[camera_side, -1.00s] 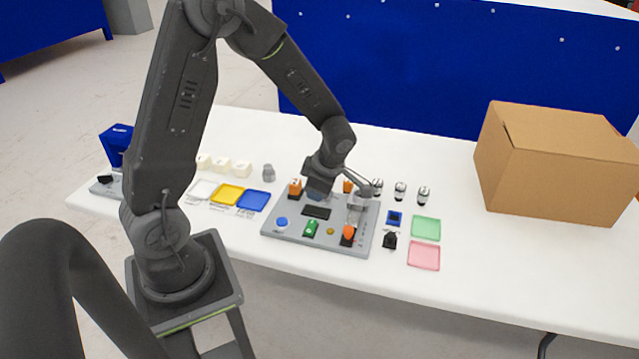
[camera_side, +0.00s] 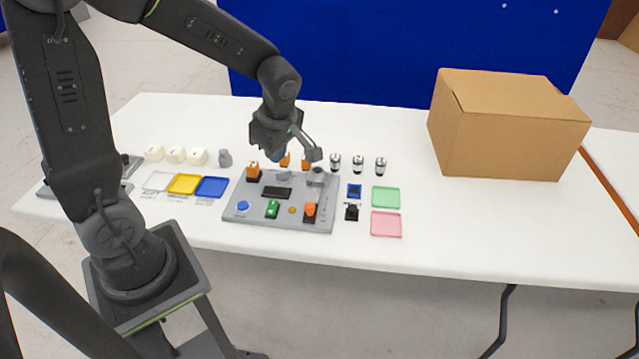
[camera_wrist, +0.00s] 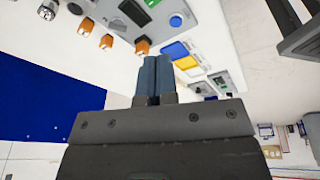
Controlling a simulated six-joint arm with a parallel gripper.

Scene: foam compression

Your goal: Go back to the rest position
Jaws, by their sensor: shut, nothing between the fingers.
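My gripper (camera_side: 279,156) is in the air above the back edge of the grey test board (camera_side: 294,224). Its two blue-grey fingers lie side by side and closed in the wrist view (camera_wrist: 154,62), with nothing between them. The board carries a dark display (camera_side: 277,193), a green switch (camera_side: 272,209), a blue knob (camera_side: 243,206) and orange-topped parts (camera_side: 310,210). A grey cylinder (camera_side: 317,176) stands at its back right. My arm hides part of the table behind the board.
Left of the board lie white, yellow (camera_side: 184,184) and blue (camera_side: 212,187) trays. Right are green (camera_side: 386,197) and pink (camera_side: 386,224) trays and several small silver-and-black cylinders (camera_side: 358,164). A cardboard box (camera_side: 500,135) stands at the back right. The white table (camera_side: 480,225) is clear at front right.

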